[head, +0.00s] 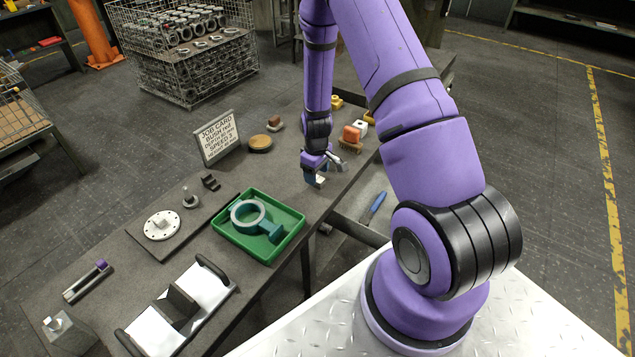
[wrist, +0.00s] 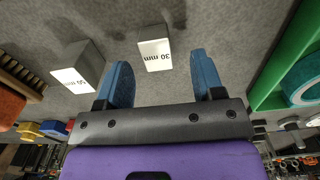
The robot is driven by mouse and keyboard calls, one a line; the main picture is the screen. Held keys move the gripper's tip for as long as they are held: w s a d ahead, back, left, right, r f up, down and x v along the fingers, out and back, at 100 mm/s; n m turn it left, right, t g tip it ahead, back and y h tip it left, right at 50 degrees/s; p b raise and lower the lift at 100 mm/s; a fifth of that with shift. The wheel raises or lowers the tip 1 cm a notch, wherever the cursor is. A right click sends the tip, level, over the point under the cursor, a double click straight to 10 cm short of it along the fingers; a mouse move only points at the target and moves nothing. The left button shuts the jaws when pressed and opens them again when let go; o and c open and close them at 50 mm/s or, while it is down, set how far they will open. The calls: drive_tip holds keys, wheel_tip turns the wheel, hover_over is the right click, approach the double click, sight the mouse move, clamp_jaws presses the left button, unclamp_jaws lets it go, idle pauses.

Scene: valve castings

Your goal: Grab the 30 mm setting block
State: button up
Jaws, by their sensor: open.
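The 30 mm setting block (wrist: 154,55) is a small grey block with a white labelled face, standing on the grey bench top. In the wrist view it lies just ahead of my gripper (wrist: 163,76), between the lines of the two blue fingers and a little nearer the left one. The fingers are apart and nothing is held. In the head view my gripper (head: 315,180) is low over the bench, right of the green tray, and largely hides the block. A larger grey block (wrist: 80,68), whose label seems to read 50 mm, stands left of it in the wrist view.
The green tray (head: 290,245) holds a teal ring-shaped part and shows close on the right of the wrist view. A brush (head: 350,140) with an orange-red top lies beyond my gripper. A job card sign (head: 215,138) stands at the bench's back.

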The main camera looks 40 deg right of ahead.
sight(318, 178)
drive_tip(key=shift+d+f, duration=0.15)
drive_tip(key=shift+f, duration=1.55)
clamp_jaws()
drive_tip(key=shift+r, duration=0.15)
